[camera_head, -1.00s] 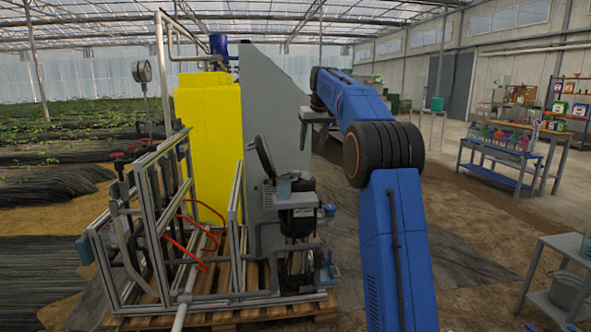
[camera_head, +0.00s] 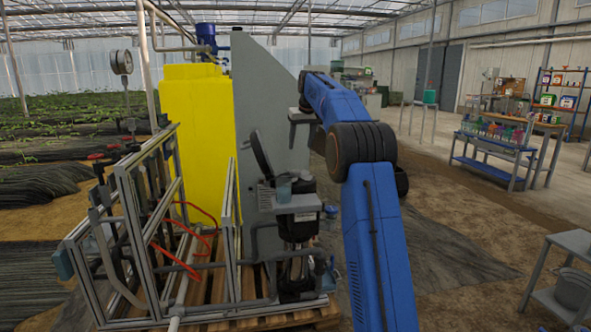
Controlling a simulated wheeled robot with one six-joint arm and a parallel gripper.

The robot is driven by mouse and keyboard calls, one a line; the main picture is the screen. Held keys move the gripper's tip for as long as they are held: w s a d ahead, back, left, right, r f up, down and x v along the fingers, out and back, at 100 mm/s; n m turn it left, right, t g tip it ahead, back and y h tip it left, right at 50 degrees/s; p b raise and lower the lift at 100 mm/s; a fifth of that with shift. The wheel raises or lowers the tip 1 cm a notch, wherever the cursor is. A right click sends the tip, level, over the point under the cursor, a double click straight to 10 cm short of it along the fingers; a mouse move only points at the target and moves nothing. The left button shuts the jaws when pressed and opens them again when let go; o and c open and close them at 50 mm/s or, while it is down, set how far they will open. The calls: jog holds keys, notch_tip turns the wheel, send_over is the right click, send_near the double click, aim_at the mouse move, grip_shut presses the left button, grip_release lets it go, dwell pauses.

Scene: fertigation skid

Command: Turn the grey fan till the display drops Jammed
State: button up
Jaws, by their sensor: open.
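My gripper (camera_head: 302,138) is the small grey end piece below the tip of my blue arm, in front of the grey panel. Its two fingers hang down apart, with nothing seen between them. A pump unit (camera_head: 299,232) with a dark body stands below it, apart from the gripper. A black lid-like piece (camera_head: 262,155) stands tilted up at its left. A grey part (camera_head: 298,204) tops the unit; I cannot tell whether it is the grey fan. No display text is readable.
The skid's metal frame (camera_head: 126,230) with red hoses stands at left on a wooden pallet (camera_head: 262,322). A yellow tank (camera_head: 196,130) and a tall grey panel (camera_head: 262,90) rise behind. A blue bench (camera_head: 487,172) and grey side table (camera_head: 545,297) stand right, with open floor between.

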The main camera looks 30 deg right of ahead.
aim_at(296, 171)
jog(key=x, duration=1.4)
jog(key=shift+w+f, duration=0.1)
jog(key=shift+f, duration=0.05)
jog(key=shift+a, duration=0.1)
jog(key=c, duration=1)
